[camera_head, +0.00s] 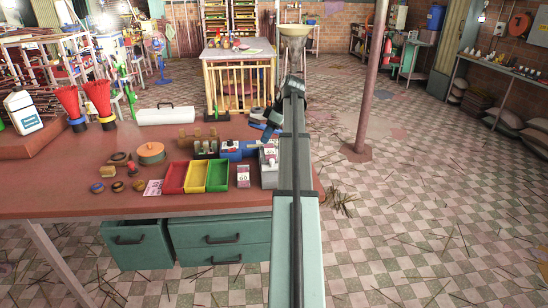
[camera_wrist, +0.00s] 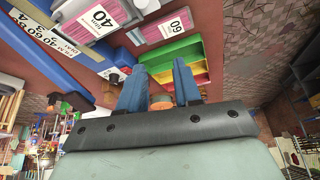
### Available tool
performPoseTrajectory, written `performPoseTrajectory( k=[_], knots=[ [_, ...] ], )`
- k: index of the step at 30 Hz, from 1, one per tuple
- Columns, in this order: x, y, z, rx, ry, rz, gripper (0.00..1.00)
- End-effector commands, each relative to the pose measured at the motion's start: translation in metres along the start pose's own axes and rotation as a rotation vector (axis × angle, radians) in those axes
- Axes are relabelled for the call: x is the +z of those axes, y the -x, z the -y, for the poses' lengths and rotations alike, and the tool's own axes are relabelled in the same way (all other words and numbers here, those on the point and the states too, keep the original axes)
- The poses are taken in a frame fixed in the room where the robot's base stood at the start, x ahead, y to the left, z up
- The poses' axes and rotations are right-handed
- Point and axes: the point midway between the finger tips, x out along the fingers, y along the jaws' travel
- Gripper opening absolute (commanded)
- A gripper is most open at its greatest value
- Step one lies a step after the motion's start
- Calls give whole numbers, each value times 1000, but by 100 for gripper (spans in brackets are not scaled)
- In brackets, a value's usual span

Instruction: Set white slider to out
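I cannot pick out the white slider with certainty. A blue box with white number labels (camera_wrist: 52,42) is at the upper left of the wrist view. In the head view, a blue unit (camera_head: 232,152) and a grey-white unit (camera_head: 268,172) stand at the table's right end, partly behind my arm. A small white piece (camera_wrist: 113,77) shows beside my left finger in the wrist view; what it is remains unclear. My gripper (camera_wrist: 160,68) is open, its two blue fingers apart with nothing held between them. In the head view my gripper (camera_head: 266,122) is above the table's right end.
Red, yellow and green trays (camera_head: 195,177) lie left of the units, beside a small pack marked 60 (camera_head: 243,175). A round orange-lidded container (camera_head: 150,152) and red incense bundles (camera_head: 98,98) stand farther left. Open floor lies right of the table.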

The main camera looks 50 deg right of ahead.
Motion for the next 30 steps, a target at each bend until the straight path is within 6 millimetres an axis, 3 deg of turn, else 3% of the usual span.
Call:
performPoseTrajectory(
  k=[3,6,11,17,30],
  knots=[
    [32,31,-10,7,-4,29,33],
    [48,47,-12,8,-4,44,33],
    [58,52,-12,6,-3,54,33],
    [60,30,-11,4,-3,54,33],
    [63,-45,-12,5,-4,53,33]
  ],
)
